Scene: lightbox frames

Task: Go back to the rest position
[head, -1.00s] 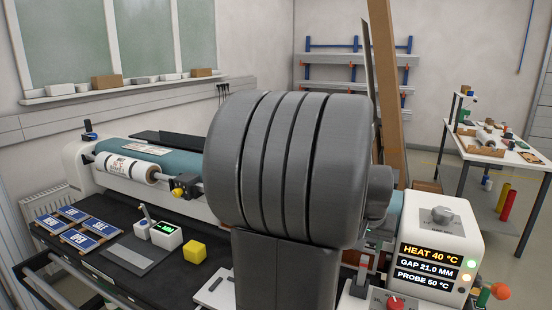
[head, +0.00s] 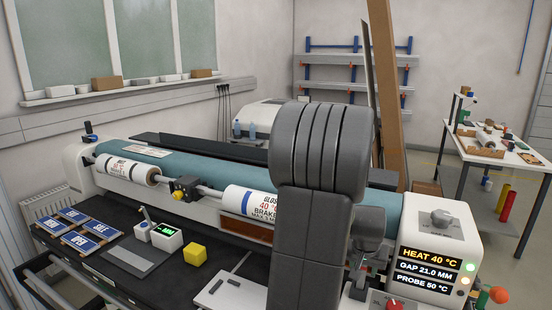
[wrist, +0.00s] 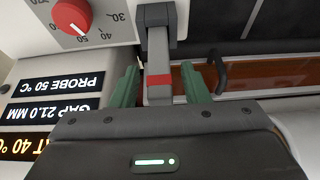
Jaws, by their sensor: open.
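My gripper (wrist: 160,80) shows in the wrist view with its two green fingers apart. A grey lever (wrist: 158,48) with a red band stands between the fingers, and a gap shows on each side of it. In the head view my arm covers the middle right of the machine. Its wrist end is low beside the control panel (head: 440,235), and the fingers cannot be made out there. The panel reads HEAT 40 °C, GAP 21.0 MM and PROBE 50 °C.
A red dial (wrist: 72,14) sits beside the lever. The laminator's teal roller (head: 215,165) runs behind my arm, with a white printed roll (head: 250,203) in front. Open air is above the machine.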

